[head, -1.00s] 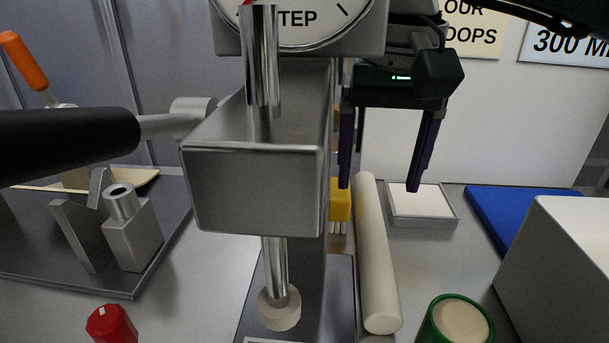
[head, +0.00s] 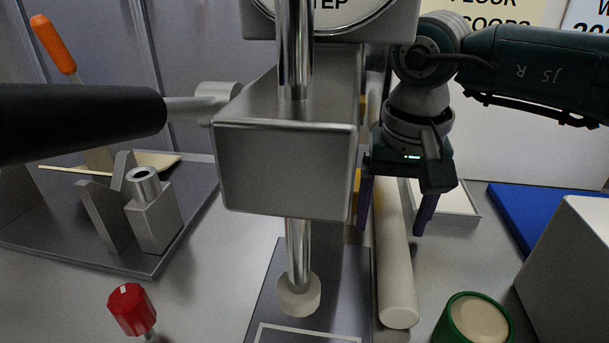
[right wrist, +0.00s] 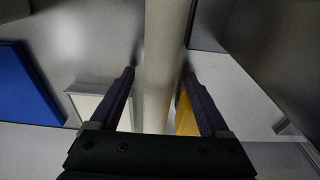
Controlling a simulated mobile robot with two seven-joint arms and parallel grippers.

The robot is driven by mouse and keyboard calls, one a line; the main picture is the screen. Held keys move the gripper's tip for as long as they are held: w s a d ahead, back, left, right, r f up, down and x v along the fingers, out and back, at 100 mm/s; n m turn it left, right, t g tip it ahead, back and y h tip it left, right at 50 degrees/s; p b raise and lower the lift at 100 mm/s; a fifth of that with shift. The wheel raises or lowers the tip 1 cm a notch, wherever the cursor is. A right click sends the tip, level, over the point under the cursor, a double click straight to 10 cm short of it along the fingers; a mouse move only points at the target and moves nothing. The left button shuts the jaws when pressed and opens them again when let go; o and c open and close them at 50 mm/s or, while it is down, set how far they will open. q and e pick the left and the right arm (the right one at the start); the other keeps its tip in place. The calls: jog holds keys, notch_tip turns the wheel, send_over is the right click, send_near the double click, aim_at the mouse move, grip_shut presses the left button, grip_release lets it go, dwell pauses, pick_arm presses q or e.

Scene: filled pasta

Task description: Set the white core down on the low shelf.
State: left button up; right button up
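The white core, which I take to be the long off-white cylinder (head: 396,270), lies on the table just right of the metal press and points toward me. My right gripper (head: 395,220) is open, pointing down over the core's far part. In the right wrist view the core (right wrist: 165,60) runs between the two open fingers (right wrist: 162,100), with a gap on the left side; contact on the right is unclear. My left gripper is not in view. I cannot make out which surface is the low shelf.
The press (head: 285,170) with its black lever handle stands close on the left. A white-topped tray (head: 455,204) lies behind the gripper. A blue board (head: 530,210), a pale box (head: 575,270) and a green-rimmed round tin (head: 474,320) are on the right. A red knob (head: 131,308) is front left.

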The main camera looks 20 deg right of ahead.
grip_shut()
dwell(0.4)
jog(key=shift+r, duration=0.15)
